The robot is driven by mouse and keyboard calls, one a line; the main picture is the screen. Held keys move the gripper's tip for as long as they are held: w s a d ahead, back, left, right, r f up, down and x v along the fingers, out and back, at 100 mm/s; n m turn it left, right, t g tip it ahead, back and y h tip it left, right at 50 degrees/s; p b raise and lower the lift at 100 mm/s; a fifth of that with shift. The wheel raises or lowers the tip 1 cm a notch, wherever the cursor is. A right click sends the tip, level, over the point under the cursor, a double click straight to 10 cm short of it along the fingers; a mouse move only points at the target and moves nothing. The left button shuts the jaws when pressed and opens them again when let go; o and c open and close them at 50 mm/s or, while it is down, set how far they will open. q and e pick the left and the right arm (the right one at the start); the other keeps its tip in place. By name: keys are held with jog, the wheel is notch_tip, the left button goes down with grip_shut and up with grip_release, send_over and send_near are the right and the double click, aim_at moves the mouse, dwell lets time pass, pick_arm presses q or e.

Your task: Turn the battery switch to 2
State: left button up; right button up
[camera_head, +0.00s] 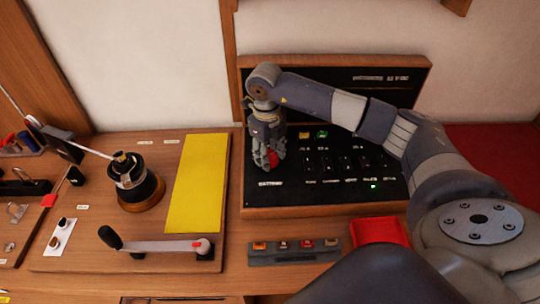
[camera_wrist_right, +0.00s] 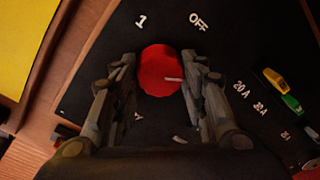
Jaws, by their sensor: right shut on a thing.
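The battery switch is a red round knob (camera_wrist_right: 159,72) on a black panel (camera_wrist_right: 215,55). A short white mark on its face points right in the wrist view. The white labels "1" (camera_wrist_right: 141,21) and "OFF" (camera_wrist_right: 199,21) show beyond it; labels nearer the gripper are partly hidden and I cannot read them. My right gripper (camera_wrist_right: 160,85) has a finger on each side of the knob and is shut on it. In the head view the knob (camera_head: 272,158) shows red beneath the right gripper (camera_head: 274,161), at the panel's left. My left gripper is not in view.
Fuses, yellow (camera_head: 304,132) and green (camera_head: 322,134), and rows of small switches lie right of the knob. On the bench are a yellow sheet (camera_head: 200,185), a winch (camera_head: 138,185), a crank handle (camera_head: 155,244), a fuse strip (camera_head: 294,254) and a red tray (camera_head: 379,231).

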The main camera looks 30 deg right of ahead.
jog(key=shift+w+r+m, duration=0.15)
jog(key=shift+m, duration=0.25)
jog(key=o, duration=0.9)
jog(key=shift+o, duration=0.8)
notch_tip(320, 180, up, 12)
jog(key=shift+a, duration=0.4)
